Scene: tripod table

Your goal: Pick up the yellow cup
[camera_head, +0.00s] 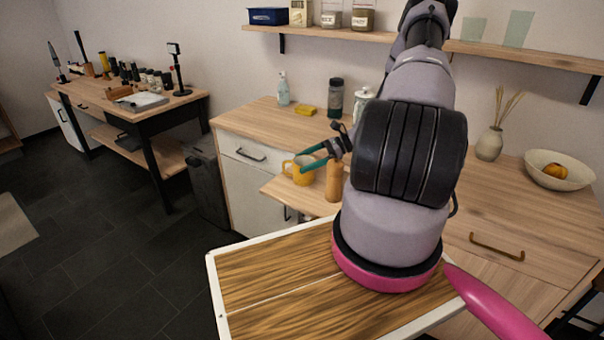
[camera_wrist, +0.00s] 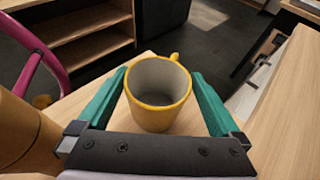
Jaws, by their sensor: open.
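The yellow cup (camera_wrist: 158,112) stands upright on a light wooden surface (camera_wrist: 187,148) in the wrist view, with a pale grey inside and its handle pointing away from my wrist. My gripper (camera_wrist: 157,80) is open, with one teal finger on each side of the cup. Gaps seem to show between fingers and cup, but I cannot tell whether either touches it. In the head view the cup (camera_head: 299,174) is at the left end of the wooden surface, partly hidden by my gripper (camera_head: 303,161), whose teal fingers reach over it.
A brown wooden cylinder (camera_head: 334,182) stands close right of the cup, and shows large at left in the wrist view (camera_wrist: 20,132). A yellow sponge (camera_head: 305,110), spray bottle (camera_head: 283,89) and dark jar (camera_head: 335,98) are on the counter (camera_head: 262,117) behind. The surface's edge is near the cup.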

